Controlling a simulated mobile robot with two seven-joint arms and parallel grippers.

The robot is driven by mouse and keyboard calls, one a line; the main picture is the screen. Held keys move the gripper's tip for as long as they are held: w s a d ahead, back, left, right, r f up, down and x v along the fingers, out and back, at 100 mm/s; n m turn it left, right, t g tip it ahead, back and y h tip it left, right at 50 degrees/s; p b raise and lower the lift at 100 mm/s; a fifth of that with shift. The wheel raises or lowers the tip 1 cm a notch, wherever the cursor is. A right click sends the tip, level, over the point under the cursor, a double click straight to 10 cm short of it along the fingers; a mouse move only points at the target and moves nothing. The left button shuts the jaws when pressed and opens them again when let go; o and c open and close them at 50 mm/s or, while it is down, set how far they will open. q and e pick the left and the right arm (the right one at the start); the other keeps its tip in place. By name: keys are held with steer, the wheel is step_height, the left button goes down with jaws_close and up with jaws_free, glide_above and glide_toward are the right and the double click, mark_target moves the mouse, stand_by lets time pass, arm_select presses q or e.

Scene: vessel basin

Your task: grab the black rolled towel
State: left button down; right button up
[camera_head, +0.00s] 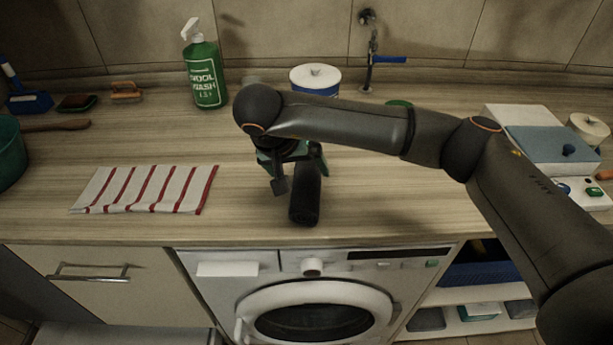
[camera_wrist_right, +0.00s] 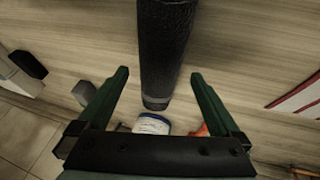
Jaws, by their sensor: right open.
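The black rolled towel (camera_head: 305,197) lies on the wooden counter above the washing machine, its length running from the counter's front edge toward the back. My right gripper (camera_head: 292,172) is over its rear part, with the arm hiding some of the towel from the head view. In the right wrist view, the towel (camera_wrist_right: 166,45) shows as a dark textured roll. The two green fingers of my right gripper (camera_wrist_right: 160,75) are spread on either side of it, with a visible gap at each side. My left gripper is not in view.
A red-striped cloth (camera_head: 148,189) lies left of the towel. A green wool wash bottle (camera_head: 205,75), a white and blue tub (camera_head: 315,79) and a tap (camera_head: 372,50) stand behind. A washing machine (camera_head: 315,300) is below the counter. Boxes (camera_head: 550,140) crowd the right.

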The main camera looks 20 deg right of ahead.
mark_target(303, 174)
steer(key=x, duration=0.3)
steer(key=shift+w+d+f, duration=0.1)
steer(key=shift+w+f, duration=0.05)
steer(key=c, duration=1.2)
steer(key=shift+c, duration=0.2)
steer(key=shift+r, duration=0.2)
